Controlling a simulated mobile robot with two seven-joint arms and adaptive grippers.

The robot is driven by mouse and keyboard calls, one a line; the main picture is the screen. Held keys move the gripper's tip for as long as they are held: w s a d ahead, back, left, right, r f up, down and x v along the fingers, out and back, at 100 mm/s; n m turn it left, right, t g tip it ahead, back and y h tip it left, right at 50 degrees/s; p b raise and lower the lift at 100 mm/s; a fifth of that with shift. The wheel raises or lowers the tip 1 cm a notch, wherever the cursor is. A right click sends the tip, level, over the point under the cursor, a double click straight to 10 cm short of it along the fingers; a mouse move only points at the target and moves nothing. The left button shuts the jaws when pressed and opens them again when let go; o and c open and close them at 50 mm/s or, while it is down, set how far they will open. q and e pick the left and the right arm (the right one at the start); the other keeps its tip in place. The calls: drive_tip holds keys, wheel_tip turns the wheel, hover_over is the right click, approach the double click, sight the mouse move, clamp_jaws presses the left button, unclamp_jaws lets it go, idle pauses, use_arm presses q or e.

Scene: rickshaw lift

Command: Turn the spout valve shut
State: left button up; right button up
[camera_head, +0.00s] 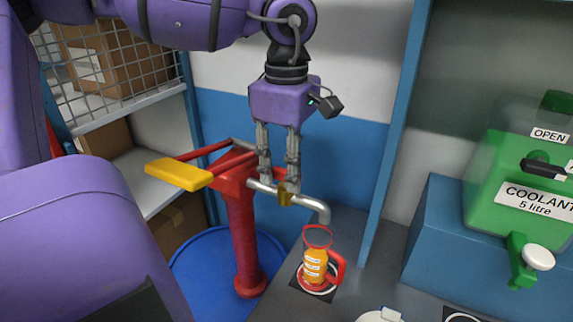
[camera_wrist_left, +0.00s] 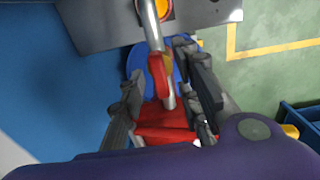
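A grey metal spout pipe (camera_head: 318,207) runs out from a red pump (camera_head: 242,225) and bends down at its end. A brass valve body (camera_head: 285,195) sits on the pipe. In the left wrist view a red valve lever (camera_wrist_left: 159,76) lies along the pipe, between the fingers. My left gripper (camera_head: 279,186) points straight down over the pipe beside the valve. Its fingers are apart, with a gap visible on both sides of the lever in the wrist view (camera_wrist_left: 157,66). In the head view the fingers partly hide the valve. My right gripper is not in view.
An orange jug (camera_head: 315,263) with a red handle and rim stands below the spout mouth. The pump's yellow handle (camera_head: 179,174) sticks out left. A blue drum (camera_head: 205,265) stands beneath. A green coolant tank (camera_head: 520,185) is at right; a blue post (camera_head: 398,120) stands between.

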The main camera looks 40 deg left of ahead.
use_arm(q)
clamp_jaws()
